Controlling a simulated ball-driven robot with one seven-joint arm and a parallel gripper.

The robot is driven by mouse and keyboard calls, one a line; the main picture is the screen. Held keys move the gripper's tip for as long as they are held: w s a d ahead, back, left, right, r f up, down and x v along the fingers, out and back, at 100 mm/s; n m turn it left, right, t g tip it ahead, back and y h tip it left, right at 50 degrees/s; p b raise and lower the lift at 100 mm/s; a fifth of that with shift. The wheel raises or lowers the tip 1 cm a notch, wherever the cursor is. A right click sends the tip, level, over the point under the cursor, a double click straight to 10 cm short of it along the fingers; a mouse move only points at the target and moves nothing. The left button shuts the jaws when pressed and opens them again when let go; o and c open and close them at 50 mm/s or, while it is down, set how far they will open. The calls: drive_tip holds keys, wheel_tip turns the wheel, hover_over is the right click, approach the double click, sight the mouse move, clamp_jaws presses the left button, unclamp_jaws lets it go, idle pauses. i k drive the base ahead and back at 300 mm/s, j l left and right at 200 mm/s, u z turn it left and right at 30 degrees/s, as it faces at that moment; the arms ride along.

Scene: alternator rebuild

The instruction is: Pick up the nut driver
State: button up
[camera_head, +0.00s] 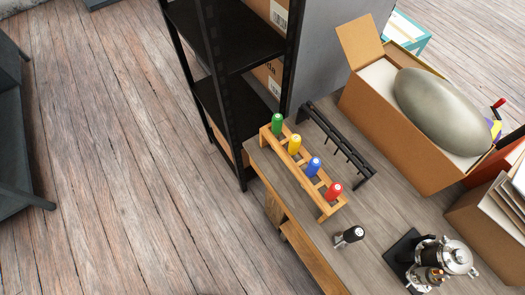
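A wooden rack (327,207) stands on the workbench and holds upright tools by their handles. The handles are green (277,124), yellow (294,144), blue (313,166) and red (333,190). Their shafts are mostly hidden by the handles and rack, so I cannot tell which is the nut driver. A small dark cylindrical object with a light end (348,237) is on the bench in front of the rack; I cannot tell what it is. My gripper is not in view.
A black pronged rack (340,145) stands behind the wooden one. A metal assembly (440,262) stands at right on a black pad (402,247). An open cardboard box (392,130) holds a large grey-green rounded object (442,110). Black shelving (238,125) adjoins the bench. Wooden floor at left is open.

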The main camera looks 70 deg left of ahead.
sight(336, 189)
drive_tip(key=l+u, duration=0.25)
drive_tip(key=u, duration=0.2)
drive_tip(key=l+u, duration=0.3)
drive_tip(key=u, duration=0.15)
drive_tip(key=l+u, duration=0.4)
drive_tip(key=i+j, duration=0.05)
drive_tip(key=j, duration=0.05)
